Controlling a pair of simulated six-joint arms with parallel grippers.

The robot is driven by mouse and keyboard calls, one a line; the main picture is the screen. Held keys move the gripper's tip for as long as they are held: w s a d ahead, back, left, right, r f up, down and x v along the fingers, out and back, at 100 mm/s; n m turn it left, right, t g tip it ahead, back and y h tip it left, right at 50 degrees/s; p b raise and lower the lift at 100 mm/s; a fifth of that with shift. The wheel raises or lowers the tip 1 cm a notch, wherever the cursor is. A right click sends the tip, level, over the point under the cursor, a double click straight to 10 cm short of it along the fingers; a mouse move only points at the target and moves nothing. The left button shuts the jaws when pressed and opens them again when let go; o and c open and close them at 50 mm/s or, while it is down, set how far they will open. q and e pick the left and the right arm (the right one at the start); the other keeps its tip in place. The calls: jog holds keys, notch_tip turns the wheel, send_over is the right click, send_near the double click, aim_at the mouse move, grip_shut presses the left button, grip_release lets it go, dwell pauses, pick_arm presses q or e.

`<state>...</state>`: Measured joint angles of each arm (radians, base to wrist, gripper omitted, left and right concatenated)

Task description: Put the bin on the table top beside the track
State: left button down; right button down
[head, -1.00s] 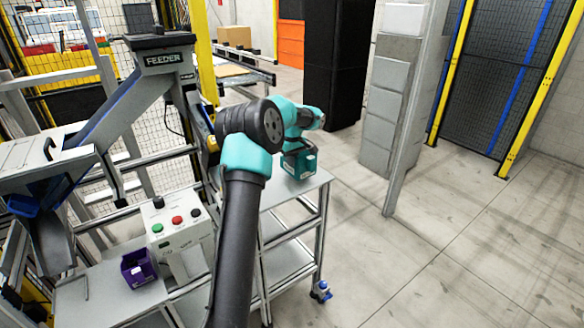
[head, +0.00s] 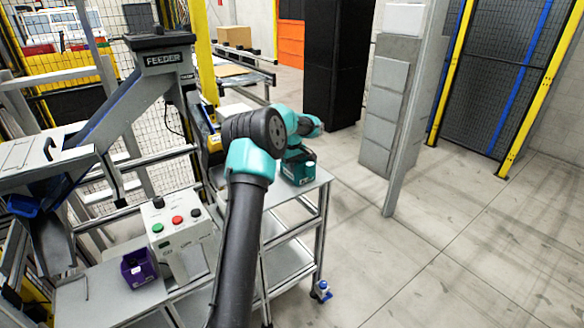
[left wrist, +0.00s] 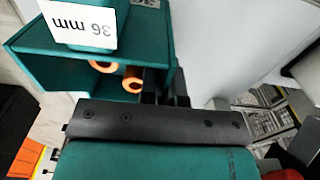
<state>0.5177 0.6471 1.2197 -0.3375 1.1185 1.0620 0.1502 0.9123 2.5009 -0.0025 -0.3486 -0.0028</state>
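A teal bin (head: 297,170) is at the far right part of the grey table top (head: 311,186), below the end of my left arm. In the left wrist view the bin (left wrist: 150,60) fills the upper left, with a white "36 mm" label and copper-coloured rings inside. My left gripper (left wrist: 167,92) has its dark fingers at the bin's near wall and is shut on it; the fingertips are partly hidden. In the head view the gripper (head: 296,149) is small. Whether the bin touches the table cannot be told. I cannot clearly make out the track. My right gripper is not in view.
The feeder chute (head: 120,105) rises at left. A dark cabinet (head: 339,65) and grey post (head: 405,110) stand behind. Floor at right is clear.

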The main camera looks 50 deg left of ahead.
pick_arm(q)
jog(key=shift+f, duration=0.15)
jog(key=c, duration=1.3)
grip_release()
notch_tip(320, 180, up, 12)
jog(key=shift+r, duration=0.2)
